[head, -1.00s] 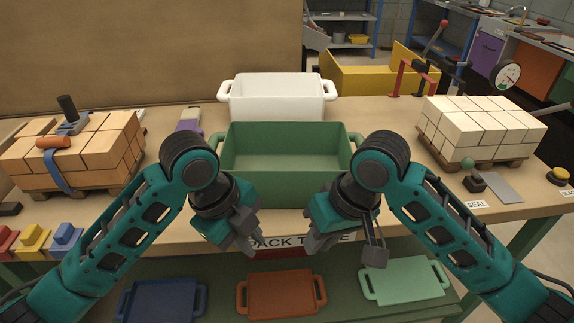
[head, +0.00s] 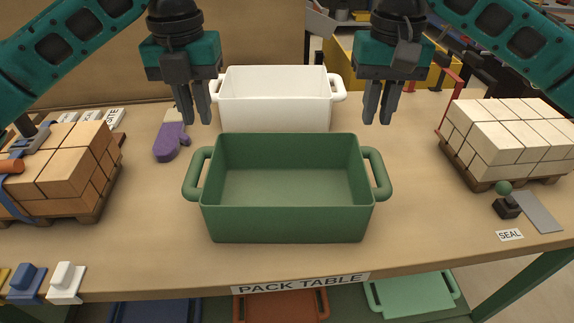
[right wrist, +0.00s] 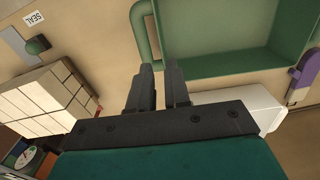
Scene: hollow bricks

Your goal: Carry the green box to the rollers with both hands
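The green box (head: 287,224) stands upright and empty on the pack table, with a loop handle at its left (head: 192,178) and right (head: 382,178) ends. My left gripper (head: 197,118) is open and empty, above and behind the left handle. My right gripper (head: 378,118) is open and empty, above and behind the right handle. The right wrist view shows its two fingers (right wrist: 157,72) apart, with the box (right wrist: 215,62) and its handle (right wrist: 141,35) just beyond them. Neither gripper touches the box. I cannot make out any rollers.
A white box (head: 275,100) stands close behind the green one. A purple mitt (head: 171,140) lies to the left. Pallets of orange bricks (head: 70,165) and pale bricks (head: 510,140) flank it. The table (head: 150,235) is clear in front and beside the box.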

